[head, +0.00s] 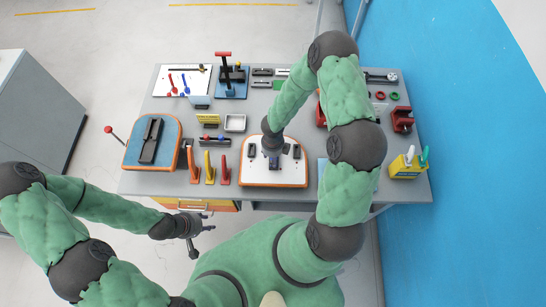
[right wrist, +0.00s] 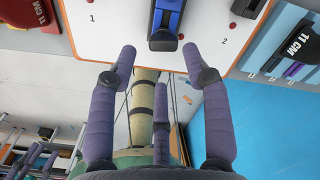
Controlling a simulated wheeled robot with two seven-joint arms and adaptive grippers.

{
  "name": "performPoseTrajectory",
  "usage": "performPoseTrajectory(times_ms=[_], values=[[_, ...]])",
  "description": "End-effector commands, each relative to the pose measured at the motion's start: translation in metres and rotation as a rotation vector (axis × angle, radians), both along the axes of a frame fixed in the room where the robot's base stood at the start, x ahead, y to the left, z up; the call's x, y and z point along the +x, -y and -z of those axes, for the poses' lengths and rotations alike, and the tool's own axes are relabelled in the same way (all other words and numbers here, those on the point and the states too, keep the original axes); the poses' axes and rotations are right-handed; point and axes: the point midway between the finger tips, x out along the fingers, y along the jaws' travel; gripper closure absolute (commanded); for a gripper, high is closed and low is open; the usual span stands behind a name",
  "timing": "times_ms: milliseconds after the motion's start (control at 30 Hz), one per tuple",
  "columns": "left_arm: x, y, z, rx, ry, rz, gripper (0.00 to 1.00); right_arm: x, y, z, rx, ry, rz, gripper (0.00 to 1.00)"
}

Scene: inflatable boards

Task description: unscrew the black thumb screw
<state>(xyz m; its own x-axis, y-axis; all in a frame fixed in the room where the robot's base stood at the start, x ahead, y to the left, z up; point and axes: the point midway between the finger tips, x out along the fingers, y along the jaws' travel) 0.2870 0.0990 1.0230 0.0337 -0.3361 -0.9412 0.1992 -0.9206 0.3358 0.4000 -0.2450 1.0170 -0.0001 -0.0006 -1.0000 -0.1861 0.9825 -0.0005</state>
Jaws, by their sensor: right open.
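A white board with an orange edge (head: 272,177) lies at the front middle of the table; the right wrist view shows it marked 1 and 2 (right wrist: 208,55). A blue and black block (right wrist: 166,22) stands at its middle and is cut off by the frame's top. I cannot make out which part is the black thumb screw. My right gripper (head: 272,150) is over this board. In the right wrist view its fingers (right wrist: 160,62) are spread and empty, with the block beyond the fingertips. My left gripper (head: 203,240) is open and empty, off the table's front edge.
Left of the board stand orange, yellow and red upright handles (head: 210,170), and a blue board with an orange edge (head: 137,157). A yellow holder (head: 404,167) is at the right corner. Red vise-like part (head: 402,120) stands behind it. Floor is free in front left.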

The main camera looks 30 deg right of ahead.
Motion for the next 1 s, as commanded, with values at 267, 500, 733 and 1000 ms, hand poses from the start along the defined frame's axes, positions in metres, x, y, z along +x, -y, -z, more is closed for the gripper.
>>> performPoseTrajectory(times_ms=[267, 500, 733, 1000], values=[[0.000, 0.000, 0.003, 0.000, 0.000, 0.000, 0.60, 0.000, 0.000, 0.000, 0.000, -0.001, 0.061, 0.51], [0.000, 0.000, 0.005, 0.000, 0.000, 0.000, 0.60, 0.001, 0.000, 0.000, 0.000, 0.000, 0.091, 0.51], [0.000, 0.000, 0.016, 0.000, 0.000, 0.000, 0.60, 0.002, 0.000, 0.001, -0.001, 0.001, 0.270, 0.51], [0.000, 0.000, 0.022, 0.000, 0.000, 0.000, 0.60, 0.002, 0.000, 0.000, 0.000, -0.001, 0.406, 0.51]])
